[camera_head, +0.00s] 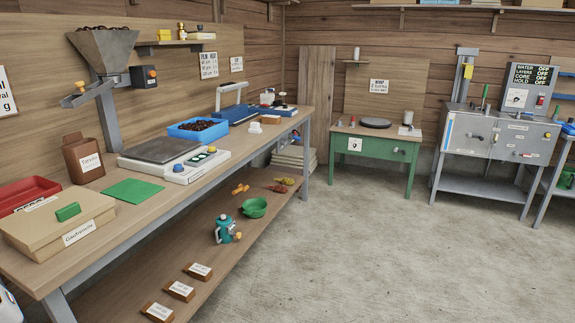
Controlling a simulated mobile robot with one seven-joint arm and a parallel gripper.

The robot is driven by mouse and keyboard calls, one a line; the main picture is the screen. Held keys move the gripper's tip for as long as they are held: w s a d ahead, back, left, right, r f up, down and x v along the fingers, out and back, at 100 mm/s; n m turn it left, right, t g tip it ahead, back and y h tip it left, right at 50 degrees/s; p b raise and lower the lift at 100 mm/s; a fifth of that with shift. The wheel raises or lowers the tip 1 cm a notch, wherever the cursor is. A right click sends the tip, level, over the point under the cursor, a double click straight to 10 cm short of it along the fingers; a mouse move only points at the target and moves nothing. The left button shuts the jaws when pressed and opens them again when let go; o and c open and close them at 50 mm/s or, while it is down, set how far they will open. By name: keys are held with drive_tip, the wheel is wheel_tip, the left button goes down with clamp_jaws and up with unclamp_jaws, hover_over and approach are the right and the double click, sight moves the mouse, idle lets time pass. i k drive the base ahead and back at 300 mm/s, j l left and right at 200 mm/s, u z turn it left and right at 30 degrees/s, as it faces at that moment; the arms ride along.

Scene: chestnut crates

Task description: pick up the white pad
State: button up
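I cannot tell for certain which thing is the white pad. A small white block-like piece (255,127) lies on the long wooden workbench, right of the blue tray of chestnuts.
The workbench (230,168) runs along the left wall. It carries a scale (175,164), a blue tray (198,131), a green mat (134,191), a cardboard box (60,222) and a hopper (103,48). The concrete floor (370,250) at right is clear.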

sight(254, 127)
drive_tip(key=i+u, duration=0.15)
drive_tip(key=i, duration=0.7)
drive_tip(key=i+l+u, duration=0.15)
drive_tip(key=i, duration=0.7)
drive_tip(key=i+l+u, duration=0.25)
drive_tip(key=i+l, duration=1.6)
drive_tip(key=i+j, duration=0.1)
drive_tip(key=i, duration=0.4)
